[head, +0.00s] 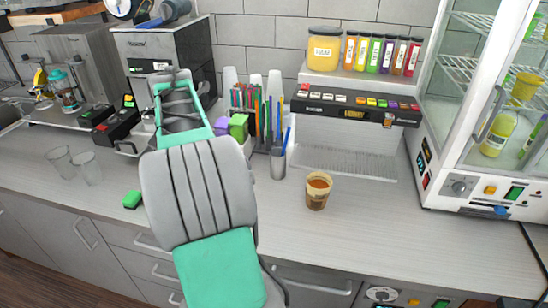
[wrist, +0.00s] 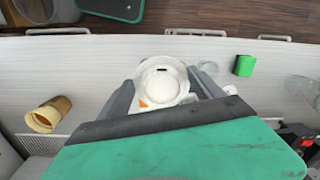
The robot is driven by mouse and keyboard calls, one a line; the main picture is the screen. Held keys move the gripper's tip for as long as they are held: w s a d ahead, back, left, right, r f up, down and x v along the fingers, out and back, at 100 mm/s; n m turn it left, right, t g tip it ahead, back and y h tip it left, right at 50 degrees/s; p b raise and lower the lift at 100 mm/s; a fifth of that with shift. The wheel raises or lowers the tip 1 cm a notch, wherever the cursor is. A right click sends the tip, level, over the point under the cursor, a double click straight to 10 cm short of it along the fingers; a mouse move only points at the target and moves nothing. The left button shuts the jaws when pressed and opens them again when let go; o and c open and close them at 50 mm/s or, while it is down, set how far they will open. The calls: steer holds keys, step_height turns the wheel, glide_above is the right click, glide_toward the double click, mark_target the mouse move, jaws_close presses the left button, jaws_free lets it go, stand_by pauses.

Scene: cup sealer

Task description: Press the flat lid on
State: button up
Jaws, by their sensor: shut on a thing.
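A cup (head: 317,190) with brown drink stands open on the counter, right of my arm in the head view. No lid shows on its rim. It also shows at the left of the wrist view (wrist: 48,114). My gripper (wrist: 163,90) is shut on a white, round, lid-like thing (wrist: 162,80) with a small orange mark. The gripper is apart from the cup, off to one side of it. My own arm hides the gripper and the held thing in the head view. Whether the held thing is quite flat is hard to tell.
A green block (head: 132,199) and two clear cups (head: 88,168) are left of my arm. A holder of straws (head: 277,160) stands behind the cup. A dispenser (head: 355,107) and glass cabinet (head: 480,186) bound the right. The counter in front of the cup is clear.

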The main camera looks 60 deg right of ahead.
steer(key=s+d+m+b, duration=0.2)
steer(key=s+d+m, duration=0.5)
steer(key=s+d, duration=0.65)
steer(key=s+d+m+b, duration=0.1)
steer(key=s+d+m, duration=0.2)
steer(key=s+d, duration=0.35)
steer(key=s+d+m, duration=0.3)
steer(key=s+d, duration=0.1)
steer(key=s, duration=0.5)
step_height(320, 180, down, 6)
steer(key=b, duration=0.6)
steer(key=shift+a+b, duration=0.25)
steer(key=shift+b, duration=0.05)
steer(key=shift+a, duration=0.1)
steer(key=shift+f, duration=0.2)
steer(key=o, duration=1.3)
steer(key=shift+o, duration=0.2)
